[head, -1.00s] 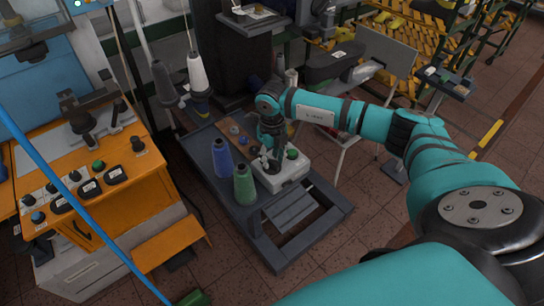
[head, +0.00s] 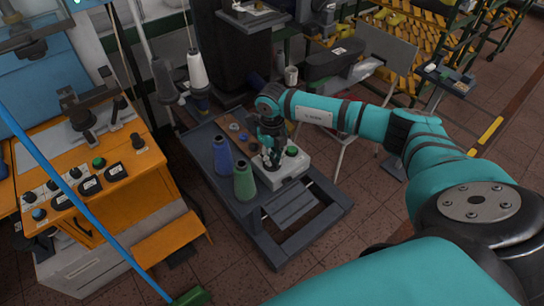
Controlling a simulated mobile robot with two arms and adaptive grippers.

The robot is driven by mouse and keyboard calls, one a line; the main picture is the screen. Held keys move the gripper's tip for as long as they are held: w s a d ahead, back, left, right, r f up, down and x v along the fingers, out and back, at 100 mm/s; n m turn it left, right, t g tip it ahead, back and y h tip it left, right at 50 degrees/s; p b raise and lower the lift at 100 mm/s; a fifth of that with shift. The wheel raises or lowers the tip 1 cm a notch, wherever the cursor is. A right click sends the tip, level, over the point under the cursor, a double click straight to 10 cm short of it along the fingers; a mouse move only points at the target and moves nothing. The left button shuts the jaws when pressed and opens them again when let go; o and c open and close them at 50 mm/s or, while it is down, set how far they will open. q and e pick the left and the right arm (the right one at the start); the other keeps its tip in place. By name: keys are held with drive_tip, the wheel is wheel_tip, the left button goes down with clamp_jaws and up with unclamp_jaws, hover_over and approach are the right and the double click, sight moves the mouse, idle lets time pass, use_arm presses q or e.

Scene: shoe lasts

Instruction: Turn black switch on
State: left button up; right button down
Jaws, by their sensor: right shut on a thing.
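A white control box (head: 289,178) stands on a low dark grey table (head: 262,228). A green button (head: 292,151) shows on its top at the right. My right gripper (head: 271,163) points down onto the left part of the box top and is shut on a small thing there. That thing is at the black switch's place, but the fingers hide most of it, so its setting cannot be read. My left gripper is not in view.
A blue thread cone (head: 222,157) and a green one (head: 245,181) stand close to the left of the box. An orange machine (head: 130,190) with several knobs is at the left. A blue pole (head: 85,208) crosses the lower left. Brown floor is free in front.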

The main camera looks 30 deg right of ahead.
drive_tip(key=m+b, duration=0.1)
drive_tip(key=m, duration=0.3)
drive_tip(key=shift+m, duration=0.3)
drive_tip(key=m+b, duration=0.1)
drive_tip(key=m, duration=0.8)
drive_tip(key=shift+r+m, duration=0.1)
drive_tip(key=shift+m, duration=2)
drive_tip(key=c, duration=1.4)
unclamp_jaws()
